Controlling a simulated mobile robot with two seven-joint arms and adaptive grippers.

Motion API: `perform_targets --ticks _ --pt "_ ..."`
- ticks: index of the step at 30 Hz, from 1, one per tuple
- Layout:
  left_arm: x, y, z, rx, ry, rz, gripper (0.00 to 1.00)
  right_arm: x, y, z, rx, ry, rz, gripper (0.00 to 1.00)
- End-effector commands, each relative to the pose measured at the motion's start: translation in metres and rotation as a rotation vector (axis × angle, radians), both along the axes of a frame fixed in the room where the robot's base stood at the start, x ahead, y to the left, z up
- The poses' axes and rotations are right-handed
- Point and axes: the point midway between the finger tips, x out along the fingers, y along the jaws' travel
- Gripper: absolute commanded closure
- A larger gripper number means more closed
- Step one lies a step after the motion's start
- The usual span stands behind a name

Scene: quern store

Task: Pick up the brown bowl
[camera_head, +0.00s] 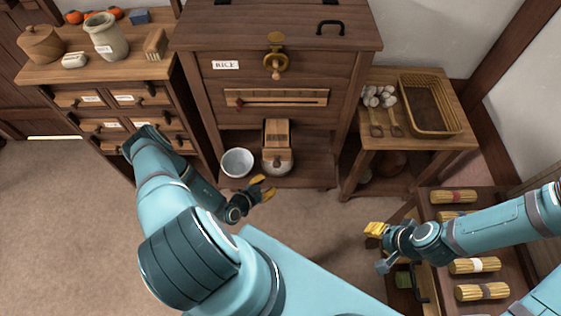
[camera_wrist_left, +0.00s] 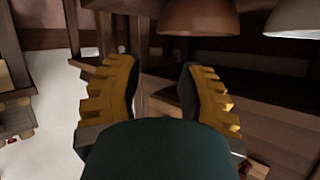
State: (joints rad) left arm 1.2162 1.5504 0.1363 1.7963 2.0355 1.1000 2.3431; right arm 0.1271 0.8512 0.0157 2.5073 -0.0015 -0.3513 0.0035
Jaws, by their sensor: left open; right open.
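The brown bowl (camera_head: 391,163) stands in shade on the lower shelf of the small side table, partly hidden by the tabletop. A brown bowl (camera_wrist_left: 198,17) also shows at the top of the left wrist view, beyond the fingertips and cut by the frame edge. My left gripper (camera_head: 264,189) is open and empty, low in front of the cabinet and well left of the brown bowl. Its spread yellow fingers show in the left wrist view (camera_wrist_left: 160,85). My right gripper (camera_head: 378,246) is open and empty beside the bundle tray, nearer than the side table.
A white bowl (camera_head: 237,162) stands on the low shelf of the rice cabinet (camera_head: 225,88). The side table (camera_head: 385,140) carries a wicker basket (camera_head: 457,121) and scoops. A tray of straw bundles (camera_head: 437,211) is at the right. The floor (camera_head: 320,225) between the grippers is clear.

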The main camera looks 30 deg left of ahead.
Motion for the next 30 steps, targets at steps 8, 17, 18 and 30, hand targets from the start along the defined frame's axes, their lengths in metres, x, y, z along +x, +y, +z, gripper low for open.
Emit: perform_targets --ticks 8,17,18,30 --pt "0.044 -0.009 -0.019 0.0 -0.004 -0.003 0.61 0.002 0.0 -0.01 0.0 -0.004 -0.001 0.53" --pt "0.075 -0.014 -0.031 0.0 -0.002 -0.002 0.61 0.003 -0.001 -0.016 -0.002 -0.008 -0.002 0.53" --pt "0.076 -0.015 -0.032 0.0 -0.002 -0.002 0.61 0.003 -0.001 -0.016 -0.002 -0.008 -0.002 0.53" --pt "0.119 -0.023 -0.05 0.001 -0.002 -0.005 0.61 0.006 -0.001 -0.029 -0.003 -0.014 -0.003 0.53"
